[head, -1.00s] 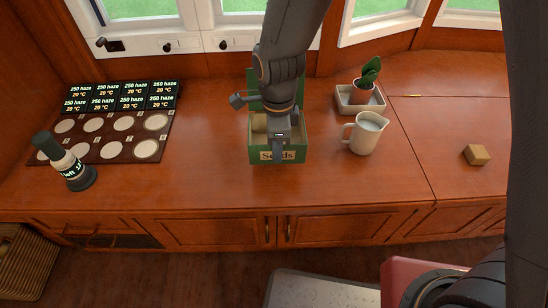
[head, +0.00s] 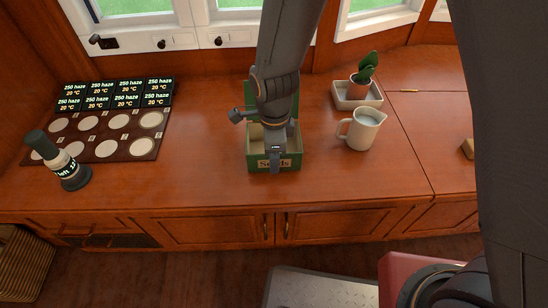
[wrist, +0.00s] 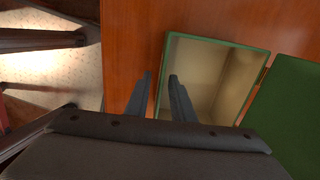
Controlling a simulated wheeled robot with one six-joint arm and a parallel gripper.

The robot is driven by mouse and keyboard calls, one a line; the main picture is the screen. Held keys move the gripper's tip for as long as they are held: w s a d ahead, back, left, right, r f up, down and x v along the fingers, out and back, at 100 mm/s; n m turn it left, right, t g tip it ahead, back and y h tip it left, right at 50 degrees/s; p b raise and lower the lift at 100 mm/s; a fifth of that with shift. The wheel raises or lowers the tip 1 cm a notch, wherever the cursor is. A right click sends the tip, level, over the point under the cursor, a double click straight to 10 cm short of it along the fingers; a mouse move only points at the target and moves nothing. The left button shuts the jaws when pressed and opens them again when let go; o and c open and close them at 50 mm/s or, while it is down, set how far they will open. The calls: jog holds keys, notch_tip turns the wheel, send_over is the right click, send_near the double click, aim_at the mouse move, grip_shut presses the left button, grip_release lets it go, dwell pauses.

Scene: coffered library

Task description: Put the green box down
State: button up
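The green box (head: 289,163), labelled "Seeds", is upright with its lid open at the back. It is over the middle of the wooden counter (head: 210,180); I cannot tell whether its base touches the wood. My gripper (head: 274,161) points down at its front wall, with one finger outside and one inside. The box's beige inside shows no contents. The arm hides part of the lid and rim.
A cream jug (head: 361,129) and a potted plant in a square tray (head: 347,97) stand right of the box. A dark board with pale discs (head: 85,151) and a dark-topped bottle (head: 68,172) are at left. The counter between is bare.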

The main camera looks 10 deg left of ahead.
notch_tip(320, 180, up, 12)
jog(key=shift+r+p, duration=0.2)
jog(key=shift+p, duration=0.85)
jog(key=s+d+r+n, duration=0.3)
jog(key=d+n, duration=0.2)
jog(key=d, duration=0.2)
jog(key=s+d+r+n, duration=0.3)
jog(key=d+r+n, duration=0.1)
jog(key=d+n, duration=0.2)
jog(key=s+d+r+n, duration=0.3)
jog(key=d+n, duration=0.3)
jog(key=d, duration=0.2)
jog(key=shift+d+r+y, duration=0.3)
jog(key=shift+r, duration=0.4)
jog(key=d+r+m+p, duration=0.1)
jog(key=d+r+p, duration=0.5)
jog(key=p, duration=0.7)
jog(key=shift+s+d+r+m, duration=0.15)
jog(key=shift+d+r+m, duration=0.15)
jog(key=shift+r+m, duration=0.1)
